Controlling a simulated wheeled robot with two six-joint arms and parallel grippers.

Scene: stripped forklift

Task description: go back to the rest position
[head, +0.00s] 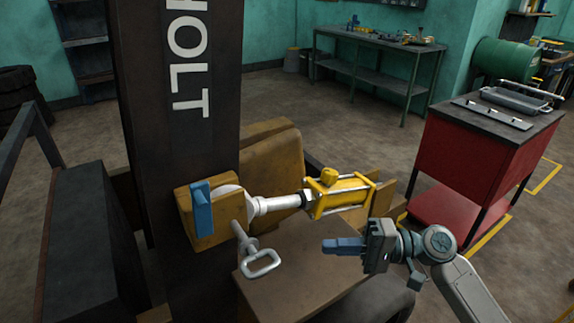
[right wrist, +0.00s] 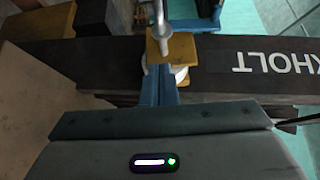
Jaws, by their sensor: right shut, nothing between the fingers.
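My right gripper (head: 328,246) is at the lower right of the head view, with its blue fingers closed together and empty. It is apart from the T-ended pin with a loop handle (head: 262,264), which shows to its left. In the right wrist view the blue fingers (right wrist: 160,88) reach up toward a yellow bracket (right wrist: 157,48) and look closed. My left gripper is not in view.
A yellow cylinder (head: 343,195) with a silver rod joins a yellow bracket (head: 182,214) on the dark mast (head: 180,140). A brown plate (head: 300,270) lies below. A red cart (head: 470,150) stands at the right.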

